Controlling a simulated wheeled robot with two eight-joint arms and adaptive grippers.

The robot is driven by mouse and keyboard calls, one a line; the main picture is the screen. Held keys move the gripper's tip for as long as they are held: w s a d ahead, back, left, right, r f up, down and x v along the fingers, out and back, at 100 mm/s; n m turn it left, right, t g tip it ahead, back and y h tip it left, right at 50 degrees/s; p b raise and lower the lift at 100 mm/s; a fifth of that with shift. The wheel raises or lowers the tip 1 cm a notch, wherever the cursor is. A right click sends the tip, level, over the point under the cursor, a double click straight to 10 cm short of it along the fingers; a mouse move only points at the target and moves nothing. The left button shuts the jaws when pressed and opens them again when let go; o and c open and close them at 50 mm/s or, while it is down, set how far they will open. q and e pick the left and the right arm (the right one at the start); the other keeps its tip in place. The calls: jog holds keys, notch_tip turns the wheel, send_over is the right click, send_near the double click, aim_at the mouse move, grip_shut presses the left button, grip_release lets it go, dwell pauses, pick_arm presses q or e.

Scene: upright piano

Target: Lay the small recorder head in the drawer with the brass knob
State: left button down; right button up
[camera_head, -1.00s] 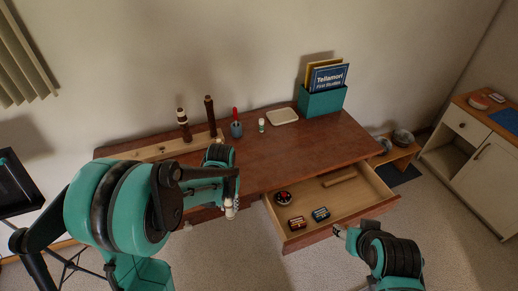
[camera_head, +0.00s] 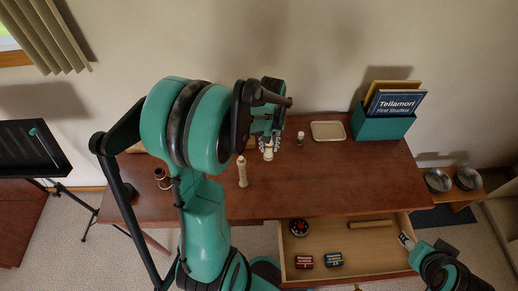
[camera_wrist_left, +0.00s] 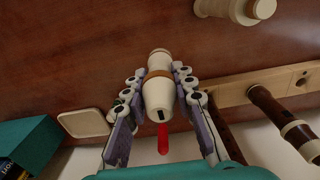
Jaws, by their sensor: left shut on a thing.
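A small cream recorder head (camera_wrist_left: 158,85) with a tan band and a dark window slot is between the fingers of my left gripper (camera_wrist_left: 160,90). In the head view my left gripper (camera_head: 268,140) is shut on this cream piece (camera_head: 268,153) over the desk top. The desk drawer (camera_head: 375,262) stands open at the lower right, apart from the held piece. Its front is largely out of view, and I cannot make out a knob. My right gripper (camera_head: 406,241) is by the drawer's right edge; its jaw state is unclear.
A larger cream recorder piece (camera_head: 242,172) is on the desk (camera_head: 320,180). The drawer holds a round dark tin (camera_head: 299,228), a red box (camera_head: 304,262), a blue box (camera_head: 333,259) and a wooden stick (camera_head: 371,224). A cream tray (camera_head: 327,131) and teal book holder (camera_head: 382,124) stand behind.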

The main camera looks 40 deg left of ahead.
pick_arm(q)
jog(key=a+f+b, duration=0.2)
jog(key=a+f, duration=0.2)
jog(key=a+f+b, duration=0.2)
jog(key=a+f, duration=0.2)
jog(key=f, duration=0.1)
jog(key=shift+s, duration=0.2)
jog(key=shift+r, duration=0.1)
jog(key=shift+f, duration=0.25)
jog(key=c, duration=1.3)
grip_release()
jog(key=shift+o, duration=0.2)
jog(key=shift+r, duration=0.15)
